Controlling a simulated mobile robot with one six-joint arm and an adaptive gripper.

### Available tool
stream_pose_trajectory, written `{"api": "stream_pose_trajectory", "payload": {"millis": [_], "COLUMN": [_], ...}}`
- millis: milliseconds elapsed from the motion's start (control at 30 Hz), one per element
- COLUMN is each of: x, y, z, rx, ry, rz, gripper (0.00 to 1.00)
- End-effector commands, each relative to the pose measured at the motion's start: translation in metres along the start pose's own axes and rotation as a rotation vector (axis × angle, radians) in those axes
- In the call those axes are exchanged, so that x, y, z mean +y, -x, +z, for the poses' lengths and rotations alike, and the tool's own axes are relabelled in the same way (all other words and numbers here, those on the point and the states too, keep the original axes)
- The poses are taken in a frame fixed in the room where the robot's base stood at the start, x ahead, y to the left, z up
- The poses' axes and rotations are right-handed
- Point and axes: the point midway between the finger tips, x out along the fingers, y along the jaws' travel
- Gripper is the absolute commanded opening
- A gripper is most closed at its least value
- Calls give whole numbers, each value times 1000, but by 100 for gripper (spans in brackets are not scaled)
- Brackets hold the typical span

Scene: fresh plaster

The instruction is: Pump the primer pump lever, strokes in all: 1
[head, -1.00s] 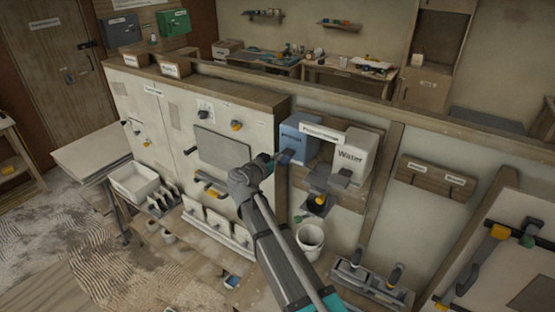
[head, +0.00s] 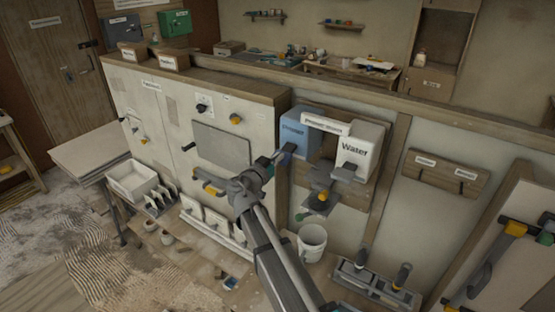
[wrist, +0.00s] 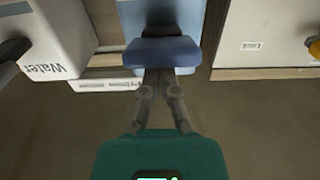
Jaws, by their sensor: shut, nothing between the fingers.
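The primer pump is a blue box (head: 299,126) on the wall board, left of a white box labelled Water (head: 360,149). Its blue lever paddle (wrist: 162,51) sticks out from the blue box in the wrist view. My gripper (wrist: 160,76) is shut and empty. Its fingertips are at the paddle's near edge and partly hidden by it; I cannot tell whether they touch. In the head view my gripper (head: 274,159) is just at the lower front of the blue box, beside the small dark blue lever (head: 287,152).
A grey dispenser with a yellow part (head: 322,196) and a white bucket (head: 311,242) are below the boxes. A tool rack (head: 374,288) stands at the lower right. A panel with knobs (head: 221,146) is to the left of the pump.

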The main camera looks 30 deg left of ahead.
Motion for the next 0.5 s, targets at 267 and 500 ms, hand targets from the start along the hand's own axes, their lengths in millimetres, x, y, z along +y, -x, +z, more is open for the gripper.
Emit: {"api": "stream_pose_trajectory", "payload": {"millis": [267, 500], "x": [-6, -8], "y": [6, 7], "z": [12, 18], "rx": [-1, -2], "ry": [-1, -1], "rz": [-9, -13], "gripper": [0, 0]}}
